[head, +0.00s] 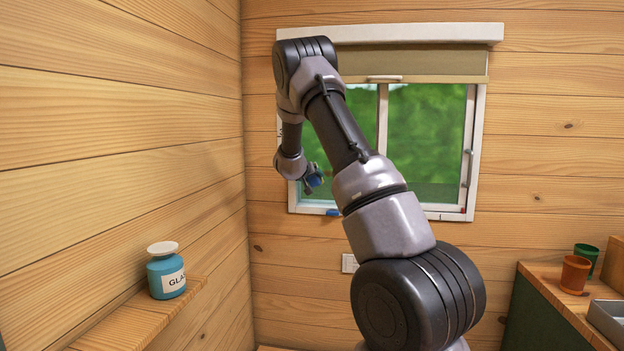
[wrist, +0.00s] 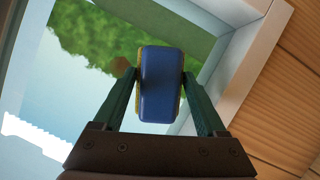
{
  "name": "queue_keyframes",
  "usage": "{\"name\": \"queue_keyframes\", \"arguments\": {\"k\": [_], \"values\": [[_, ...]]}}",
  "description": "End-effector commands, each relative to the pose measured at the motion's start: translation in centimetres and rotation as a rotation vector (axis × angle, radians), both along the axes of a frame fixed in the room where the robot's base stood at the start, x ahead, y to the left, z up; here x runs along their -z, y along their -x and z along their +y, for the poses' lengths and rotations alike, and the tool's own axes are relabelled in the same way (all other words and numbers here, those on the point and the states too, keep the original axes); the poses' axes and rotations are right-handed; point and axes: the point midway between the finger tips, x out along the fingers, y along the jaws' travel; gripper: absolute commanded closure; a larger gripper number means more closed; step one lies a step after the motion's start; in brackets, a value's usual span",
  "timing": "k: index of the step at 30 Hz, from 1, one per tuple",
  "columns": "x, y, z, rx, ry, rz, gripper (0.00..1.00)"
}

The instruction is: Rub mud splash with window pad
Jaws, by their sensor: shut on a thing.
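My gripper (head: 313,180) is at the lower left part of the window (head: 424,135). In the wrist view my gripper (wrist: 160,85) is shut on a blue pad with a yellow edge (wrist: 160,85), one finger on each side. In the head view the pad shows as a small blue patch (head: 315,181). The pad is in front of the glass; I cannot tell whether it touches. A brownish spot, likely the mud splash (wrist: 122,68), shows on the glass just left of the pad, partly hidden by the finger and pad.
A teal jar (head: 167,275) with a pale lid stands on the wooden shelf (head: 125,325) at left. A blue item (head: 333,212) lies on the window sill. An orange cup (head: 575,274), a green cup (head: 587,257) and a grey tray (head: 606,320) are on the right counter. The window frame (wrist: 245,75) is close to my gripper.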

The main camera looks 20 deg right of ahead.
Motion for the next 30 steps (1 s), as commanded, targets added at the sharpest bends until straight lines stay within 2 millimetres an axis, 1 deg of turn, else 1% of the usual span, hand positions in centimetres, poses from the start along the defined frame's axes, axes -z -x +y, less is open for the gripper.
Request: {"name": "queue_keyframes", "arguments": {"k": [14, 17, 24, 30], "values": [[0.0, -0.7, -0.5, 0.0, -0.001, -0.001, 0.71], [0.0, -0.5, -0.8, 0.0, -0.001, -0.001, 0.71], [0.0, 0.8, -2.5, 0.002, 0.0, 0.0, 0.71], [0.0, 1.5, -3.4, 0.0, -0.001, -0.001, 0.71]]}}
